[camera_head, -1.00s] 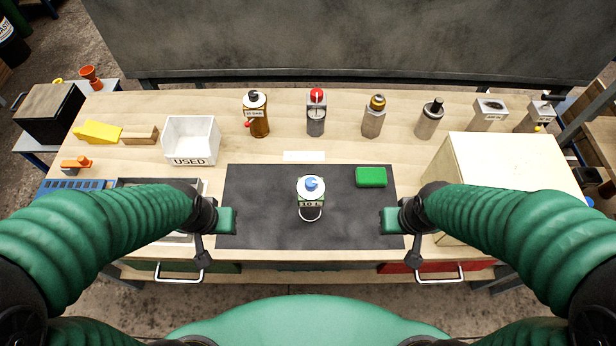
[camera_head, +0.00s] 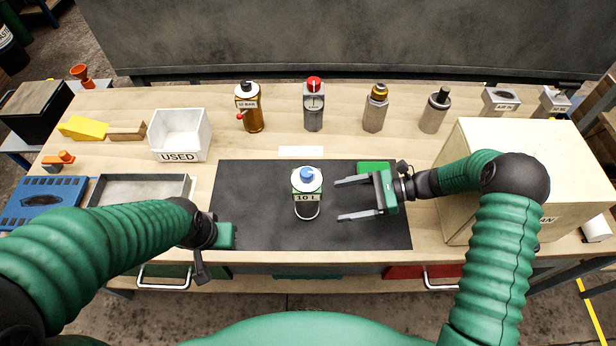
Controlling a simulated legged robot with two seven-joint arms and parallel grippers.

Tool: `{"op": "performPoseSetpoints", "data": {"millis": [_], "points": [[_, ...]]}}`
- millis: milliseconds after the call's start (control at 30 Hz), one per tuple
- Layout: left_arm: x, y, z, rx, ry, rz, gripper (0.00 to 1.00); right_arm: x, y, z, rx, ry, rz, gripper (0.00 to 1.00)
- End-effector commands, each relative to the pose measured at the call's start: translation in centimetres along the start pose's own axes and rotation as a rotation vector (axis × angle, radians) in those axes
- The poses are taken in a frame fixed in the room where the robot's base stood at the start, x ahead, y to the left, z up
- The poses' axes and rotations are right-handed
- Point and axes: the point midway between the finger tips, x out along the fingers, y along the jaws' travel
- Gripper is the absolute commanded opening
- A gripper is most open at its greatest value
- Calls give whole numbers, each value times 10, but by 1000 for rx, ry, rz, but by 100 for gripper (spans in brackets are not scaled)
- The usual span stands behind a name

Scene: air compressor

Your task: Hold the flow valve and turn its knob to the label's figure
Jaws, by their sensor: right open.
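The flow valve (camera_head: 307,205) stands upright on the dark mat. It has a white top with a blue knob (camera_head: 307,174) and a green-edged label (camera_head: 307,197) reading "10 L". My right gripper (camera_head: 338,199) is open, just right of the valve, its two fingers pointing left toward it. The fingers look apart from the valve, and nothing is between them. My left gripper (camera_head: 226,236) is at the mat's lower left, away from the valve. Its fingers cannot be made out.
The dark mat (camera_head: 255,195) is clear left of the valve. Several bottles and fittings, including an amber bottle (camera_head: 250,110), line the back. A white "USED" bin (camera_head: 180,134) is at left, a large cream box (camera_head: 500,150) at right.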

Motion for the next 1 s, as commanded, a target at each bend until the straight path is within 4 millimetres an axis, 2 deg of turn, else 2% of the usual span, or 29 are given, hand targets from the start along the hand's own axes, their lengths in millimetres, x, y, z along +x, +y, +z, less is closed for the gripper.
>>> {"op": "performPoseSetpoints", "data": {"millis": [33, 167, 267, 500, 700, 1000], "points": [[2, 0, 0, -1, 0, 0, 36, -5, -3, -7, 20, -14, -21, 83], [4, 0, 1, -1, 0, 0, 36, 1, -6, -7, 30, -32, -29, 83], [7, 0, 2, -1, 0, 0, 36, 14, -6, -7, 28, -30, -26, 83], [17, 0, 4, -1, 0, 0, 36, 58, -6, -6, 25, -28, -23, 83], [16, 0, 4, -1, 0, 0, 36, 86, -7, -3, 25, -27, -24, 83], [16, 0, 4, -1, 0, 0, 36, 95, -8, -2, 24, -26, -25, 83]]}}
